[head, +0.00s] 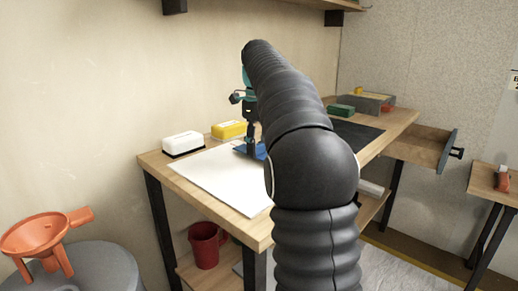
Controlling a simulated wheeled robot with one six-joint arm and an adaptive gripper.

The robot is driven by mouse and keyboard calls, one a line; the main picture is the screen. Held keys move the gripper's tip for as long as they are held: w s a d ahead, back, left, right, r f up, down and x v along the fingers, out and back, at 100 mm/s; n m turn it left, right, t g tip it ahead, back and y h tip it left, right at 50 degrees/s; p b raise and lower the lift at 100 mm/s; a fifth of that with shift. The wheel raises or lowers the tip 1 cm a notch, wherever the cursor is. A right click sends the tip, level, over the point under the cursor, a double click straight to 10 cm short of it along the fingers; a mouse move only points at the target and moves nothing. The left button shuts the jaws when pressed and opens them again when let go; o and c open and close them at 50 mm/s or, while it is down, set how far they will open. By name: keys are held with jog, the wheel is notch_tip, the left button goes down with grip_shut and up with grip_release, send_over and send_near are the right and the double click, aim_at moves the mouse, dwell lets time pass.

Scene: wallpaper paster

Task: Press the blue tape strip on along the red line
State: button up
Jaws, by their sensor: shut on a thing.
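A white sheet (207,176) lies flat on the wooden table. My gripper (251,151), black with teal parts, points down over the sheet's far right part. It is shut on a blue piece, which I take for the blue tape strip (260,152). The strip sits at the fingertips, low over the sheet or touching it; I cannot tell which. My arm hides its right part and much of the sheet. I see no red line in this view; it may be too small to see or hidden.
A white block with a dark base (183,142) and a yellow block (229,130) stand along the table's back edge. A green block (341,110), a grey tray (372,103) and a dark mat (356,134) lie farther right. An open drawer (418,147) juts out right.

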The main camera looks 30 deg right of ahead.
aim_at(258, 144)
jog(key=shift+f+b, duration=0.4)
jog(key=shift+f, duration=0.35)
jog(key=shift+p, duration=0.3)
dwell(1.1)
jog(key=o, duration=1.3)
jog(key=shift+c, duration=0.2)
jog(key=shift+r, duration=3.7)
